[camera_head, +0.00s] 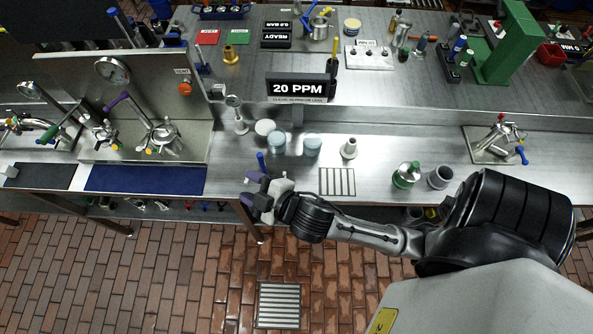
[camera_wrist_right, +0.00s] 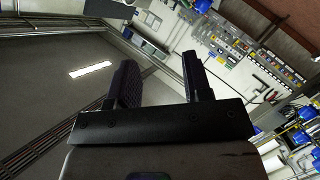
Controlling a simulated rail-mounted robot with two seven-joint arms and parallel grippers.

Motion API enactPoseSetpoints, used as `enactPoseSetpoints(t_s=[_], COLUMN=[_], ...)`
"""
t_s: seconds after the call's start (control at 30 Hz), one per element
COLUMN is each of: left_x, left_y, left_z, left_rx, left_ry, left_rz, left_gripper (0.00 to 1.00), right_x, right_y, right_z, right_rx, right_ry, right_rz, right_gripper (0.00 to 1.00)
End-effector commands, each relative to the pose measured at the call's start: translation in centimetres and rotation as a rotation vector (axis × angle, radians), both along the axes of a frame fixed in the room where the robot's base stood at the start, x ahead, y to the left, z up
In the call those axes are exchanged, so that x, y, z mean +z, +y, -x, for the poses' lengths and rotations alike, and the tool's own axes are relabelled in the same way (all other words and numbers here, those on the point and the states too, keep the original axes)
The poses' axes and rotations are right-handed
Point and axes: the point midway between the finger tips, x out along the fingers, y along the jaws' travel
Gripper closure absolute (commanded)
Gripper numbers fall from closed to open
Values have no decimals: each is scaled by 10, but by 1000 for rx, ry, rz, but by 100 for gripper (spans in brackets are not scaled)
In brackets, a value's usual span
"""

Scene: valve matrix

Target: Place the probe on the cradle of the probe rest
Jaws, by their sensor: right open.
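My right gripper (camera_head: 257,197) is at the front edge of the steel bench, its fingers apart. In the right wrist view its two dark fingers (camera_wrist_right: 160,78) stand apart with nothing between them. A slim stick with a yellow upper part (camera_head: 335,50), which may be the probe, stands upright at the right end of the black "20 PPM" display (camera_head: 298,88). I cannot tell which part is the probe rest or its cradle. A short blue rod (camera_head: 261,162) shows just behind my right gripper; I cannot tell what it belongs to. My left gripper is not in view.
Two pale blue-lidded jars (camera_head: 312,145) and a grey cone-like fitting (camera_head: 349,148) stand behind the gripper. A slotted plate (camera_head: 337,182) lies to its right. A blue mat (camera_head: 146,180) and a gauge panel with valves (camera_head: 165,85) are left. Brick floor (camera_head: 190,260) lies in front.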

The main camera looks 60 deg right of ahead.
Motion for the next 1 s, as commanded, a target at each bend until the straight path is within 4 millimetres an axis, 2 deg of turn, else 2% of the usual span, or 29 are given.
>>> enactPoseSetpoints(t_s=[0.03,0.1,0.2,0.3,0.4,0.5,0.6,1.0], left_x=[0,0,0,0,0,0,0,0], left_y=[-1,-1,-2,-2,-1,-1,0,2], left_z=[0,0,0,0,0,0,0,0], left_rx=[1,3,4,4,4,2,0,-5], left_ry=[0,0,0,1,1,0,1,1], left_rz=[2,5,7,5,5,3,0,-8], left_gripper=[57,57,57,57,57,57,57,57], right_x=[-28,-61,-95,-116,-127,-131,-133,-133], right_y=[-10,-20,-27,-29,-29,-29,-29,-29], right_z=[20,50,93,131,157,172,179,178], right_rx=[-63,-144,-235,-302,-345,-368,-378,-377], right_ry=[150,348,585,767,889,957,985,986], right_rz=[-80,-177,-284,-356,-400,-422,-430,-430], right_gripper=[55,55,55,55,55,55,55,55])
